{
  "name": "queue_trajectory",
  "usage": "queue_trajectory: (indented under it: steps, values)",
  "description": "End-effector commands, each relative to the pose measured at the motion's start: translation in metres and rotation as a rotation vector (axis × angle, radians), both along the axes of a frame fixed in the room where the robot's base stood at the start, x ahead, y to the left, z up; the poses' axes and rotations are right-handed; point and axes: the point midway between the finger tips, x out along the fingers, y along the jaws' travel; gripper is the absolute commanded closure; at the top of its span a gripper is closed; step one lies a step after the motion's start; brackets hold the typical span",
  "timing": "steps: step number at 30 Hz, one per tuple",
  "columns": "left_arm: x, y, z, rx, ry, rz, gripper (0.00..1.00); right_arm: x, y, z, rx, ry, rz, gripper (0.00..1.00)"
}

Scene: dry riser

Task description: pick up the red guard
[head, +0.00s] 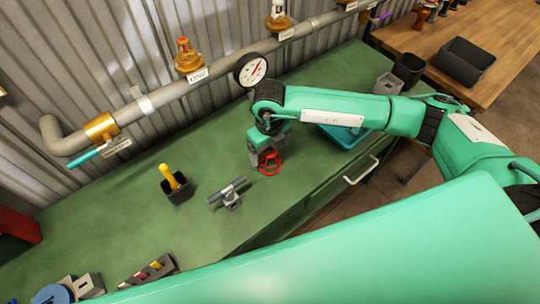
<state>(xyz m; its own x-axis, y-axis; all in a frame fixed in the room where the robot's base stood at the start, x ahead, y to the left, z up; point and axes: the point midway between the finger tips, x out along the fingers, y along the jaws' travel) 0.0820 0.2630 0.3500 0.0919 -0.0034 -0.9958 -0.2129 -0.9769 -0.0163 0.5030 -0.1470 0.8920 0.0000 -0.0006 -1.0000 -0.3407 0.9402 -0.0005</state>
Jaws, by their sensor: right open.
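The red guard (270,154), a small red ring with crossing bars, is on the green bench top in the head view, near the bench's front edge. My right gripper (260,152) points down right at it, just behind and to its left in the picture, and is open. The gripper's body hides part of the area around the guard. I cannot tell whether the fingers touch it. My left gripper is not in view.
A grey pipe with a pressure gauge (250,70) and brass valves runs along the back wall. A black holder (177,190) with a yellow-handled tool and a grey clamp-like stand (230,193) are to the left. A teal tray (345,135) lies under my right arm.

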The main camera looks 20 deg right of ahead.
Motion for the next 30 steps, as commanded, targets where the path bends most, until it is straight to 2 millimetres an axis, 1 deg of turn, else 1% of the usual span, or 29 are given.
queue_trajectory:
  steps: [5, 9, 13, 16, 22, 23, 27, 30]
  values:
    - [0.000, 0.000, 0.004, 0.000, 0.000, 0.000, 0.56, 0.000, 0.000, -0.013, 0.000, 0.002, 0.000, 0.15]
    - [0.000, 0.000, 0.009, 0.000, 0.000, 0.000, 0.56, -0.001, 0.000, -0.036, -0.001, 0.004, 0.000, 0.15]
    - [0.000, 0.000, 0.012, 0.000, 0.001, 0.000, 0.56, 0.000, 0.000, -0.052, 0.000, 0.003, -0.001, 0.15]
    - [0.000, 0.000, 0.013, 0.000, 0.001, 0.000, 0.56, 0.000, 0.000, -0.058, 0.001, 0.000, 0.001, 0.15]
    - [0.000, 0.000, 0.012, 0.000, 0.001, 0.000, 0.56, 0.000, 0.000, -0.059, 0.001, -0.001, 0.001, 0.15]
    - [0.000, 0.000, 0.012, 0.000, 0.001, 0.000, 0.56, 0.000, 0.000, -0.059, 0.001, -0.001, 0.001, 0.19]
    - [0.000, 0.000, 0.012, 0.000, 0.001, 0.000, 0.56, 0.000, 0.000, -0.059, 0.001, 0.000, 0.001, 0.47]
    - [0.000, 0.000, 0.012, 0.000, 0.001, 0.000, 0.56, 0.000, 0.000, -0.059, 0.001, 0.000, 0.001, 0.64]
